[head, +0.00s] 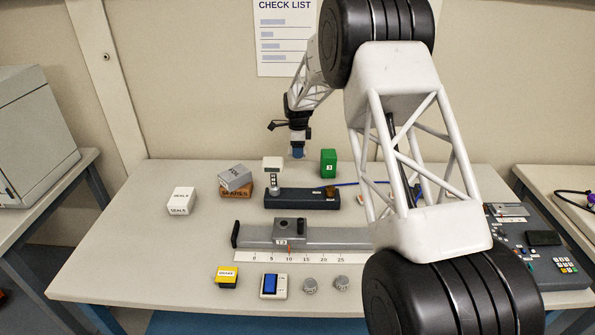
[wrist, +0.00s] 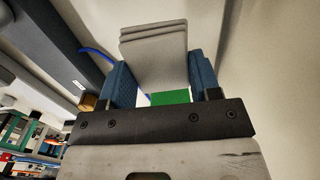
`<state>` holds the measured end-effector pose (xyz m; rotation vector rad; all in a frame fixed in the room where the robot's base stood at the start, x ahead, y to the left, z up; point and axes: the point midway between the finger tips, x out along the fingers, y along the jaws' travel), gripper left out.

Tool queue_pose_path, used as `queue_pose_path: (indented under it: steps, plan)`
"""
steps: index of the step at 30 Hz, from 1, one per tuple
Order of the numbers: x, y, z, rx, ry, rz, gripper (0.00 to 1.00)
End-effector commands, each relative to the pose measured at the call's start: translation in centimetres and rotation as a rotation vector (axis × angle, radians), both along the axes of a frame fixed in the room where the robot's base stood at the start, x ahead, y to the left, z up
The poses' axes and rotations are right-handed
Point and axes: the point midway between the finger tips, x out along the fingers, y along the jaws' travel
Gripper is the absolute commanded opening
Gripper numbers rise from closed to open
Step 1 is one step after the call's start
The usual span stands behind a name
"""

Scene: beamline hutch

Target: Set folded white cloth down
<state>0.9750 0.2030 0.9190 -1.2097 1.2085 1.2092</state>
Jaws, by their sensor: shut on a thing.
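The folded white cloth (wrist: 155,45) shows in the wrist view as a stack of pale layers between the two blue fingers of my gripper (wrist: 160,78). The gripper is shut on it, with a finger against each side. In the head view my gripper (head: 298,152) is over the back middle of the table, just behind the dark rail block and left of the green block. I cannot make out the cloth there. Whether its underside touches the table cannot be told.
The green block (head: 328,163) stands close to my gripper's right. The dark rail block (head: 312,199) with a small post is in front. A grey box (head: 235,178) sits on a brown box (head: 237,193) to the left. Table (head: 140,235) is clear at front left.

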Motion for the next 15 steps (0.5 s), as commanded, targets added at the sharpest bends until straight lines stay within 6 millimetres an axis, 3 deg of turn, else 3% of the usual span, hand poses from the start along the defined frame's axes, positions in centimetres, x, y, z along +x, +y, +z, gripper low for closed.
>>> queue_pose_path:
  steps: [9,15]
  plan:
    - [0.0,0.0,-4.2,0.0,0.0,0.0,0.35]
    - [0.0,0.0,-5.0,0.0,0.0,0.0,0.35]
